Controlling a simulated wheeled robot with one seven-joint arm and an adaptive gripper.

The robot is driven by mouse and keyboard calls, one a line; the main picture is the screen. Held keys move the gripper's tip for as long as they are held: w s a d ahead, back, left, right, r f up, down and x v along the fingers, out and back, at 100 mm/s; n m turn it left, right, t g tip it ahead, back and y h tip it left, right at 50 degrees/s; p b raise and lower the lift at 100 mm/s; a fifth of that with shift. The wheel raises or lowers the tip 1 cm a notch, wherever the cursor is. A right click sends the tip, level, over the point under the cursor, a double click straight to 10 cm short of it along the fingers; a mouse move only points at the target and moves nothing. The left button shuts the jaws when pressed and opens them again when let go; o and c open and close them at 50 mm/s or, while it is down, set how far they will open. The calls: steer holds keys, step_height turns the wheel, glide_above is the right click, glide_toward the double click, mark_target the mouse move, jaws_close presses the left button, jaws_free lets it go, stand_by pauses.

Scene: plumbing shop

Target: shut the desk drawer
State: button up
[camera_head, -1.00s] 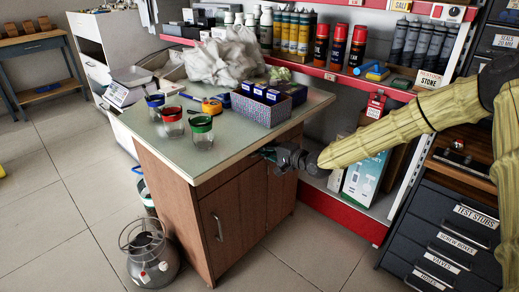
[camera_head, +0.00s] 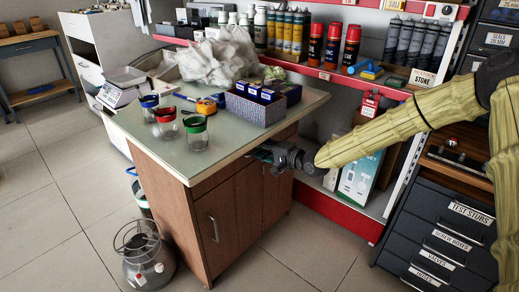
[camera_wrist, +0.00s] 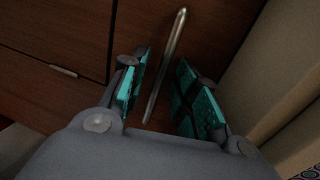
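The desk (camera_head: 230,188) has a brown wooden front and a pale green top. My gripper (camera_head: 264,153) is at the upper right of this front, just under the top's edge. In the wrist view, my gripper (camera_wrist: 162,85) is open, with teal pads on both fingers. A long metal handle (camera_wrist: 167,60) on a brown panel lies between the pads, with gaps on both sides. A second, shorter handle (camera_wrist: 62,71) is on the panel to the left. My gripper hides part of the front in the head view, and I cannot tell how far the drawer stands out.
Jars (camera_head: 196,132), a blue box (camera_head: 255,108) and a crumpled bag (camera_head: 222,55) are on the desktop. A red-edged shelf (camera_head: 340,218) stands close behind my gripper. A dark drawer cabinet (camera_head: 440,235) is at right. A metal canister (camera_head: 146,262) stands on the floor at left.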

steer(key=v, duration=1.1)
steer(key=shift+s+d, duration=0.1)
steer(key=s+a+f+n+g+h, duration=0.1)
steer(key=s+a+f+g+h, duration=0.15)
steer(key=s+f, duration=0.95)
steer(key=s+a+f+n+g+h, duration=0.1)
steer(key=s+f+n+g+h, duration=0.15)
steer(key=s+f, duration=0.9)
steer(key=s+d+f+n+g+h, duration=0.25)
steer(key=s+d+f, duration=0.25)
steer(key=s+f, duration=0.4)
steer(key=s+d+f+n+g+h, duration=0.15)
steer(key=s+d+f+g, duration=0.35)
steer(key=s, duration=0.7)
steer(key=s+d+n+t+h, duration=0.1)
steer(key=s+d+t+h, duration=0.1)
steer(key=s, duration=0.3)
step_height(320, 180, up, 29)
steer(key=p, duration=3)
steer(key=shift+w, duration=0.25)
